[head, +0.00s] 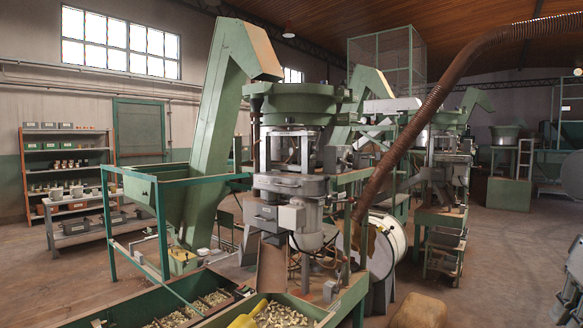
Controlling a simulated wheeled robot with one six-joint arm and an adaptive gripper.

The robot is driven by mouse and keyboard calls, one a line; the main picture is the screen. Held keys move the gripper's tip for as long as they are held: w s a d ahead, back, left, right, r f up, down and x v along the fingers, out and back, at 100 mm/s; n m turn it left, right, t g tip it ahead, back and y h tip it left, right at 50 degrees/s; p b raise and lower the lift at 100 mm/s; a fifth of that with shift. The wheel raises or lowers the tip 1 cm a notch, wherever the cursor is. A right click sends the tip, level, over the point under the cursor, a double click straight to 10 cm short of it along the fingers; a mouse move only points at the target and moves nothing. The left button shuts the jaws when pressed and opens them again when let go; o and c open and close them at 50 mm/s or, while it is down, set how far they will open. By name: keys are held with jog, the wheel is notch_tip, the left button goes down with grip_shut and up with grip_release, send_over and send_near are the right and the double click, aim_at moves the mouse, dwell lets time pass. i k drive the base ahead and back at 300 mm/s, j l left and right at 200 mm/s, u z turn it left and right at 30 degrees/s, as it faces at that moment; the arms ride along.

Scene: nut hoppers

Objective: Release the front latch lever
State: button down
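A green and grey nut-hopper machine (292,190) stands in the middle of the head view, with a round green bowl (296,104) on top. Its front carries a grey block (262,215) and a pale grey motor-like housing (298,216). A rust-brown chute (272,266) slopes down below them. I cannot make out a distinct front latch lever on the machine at this size, nor whether one is latched or released. I see no part that I can surely call my gripper.
Bins of nuts (280,316) line the bottom edge, one with a yellow scoop (247,314). A green-framed hopper and conveyor (215,140) stand left. A brown hose (400,135) arches across the right. Open floor (505,260) lies right; a cut-off grey metal part (572,285) is unclear.

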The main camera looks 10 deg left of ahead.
aim_at(326, 177)
jog(key=i+l+u, duration=0.25)
jog(key=i, duration=0.2)
jog(key=i+l+u, duration=0.2)
jog(key=i, duration=0.25)
jog(key=i+l+u, duration=0.25)
jog(key=i+l, duration=0.05)
jog(key=i, duration=0.1)
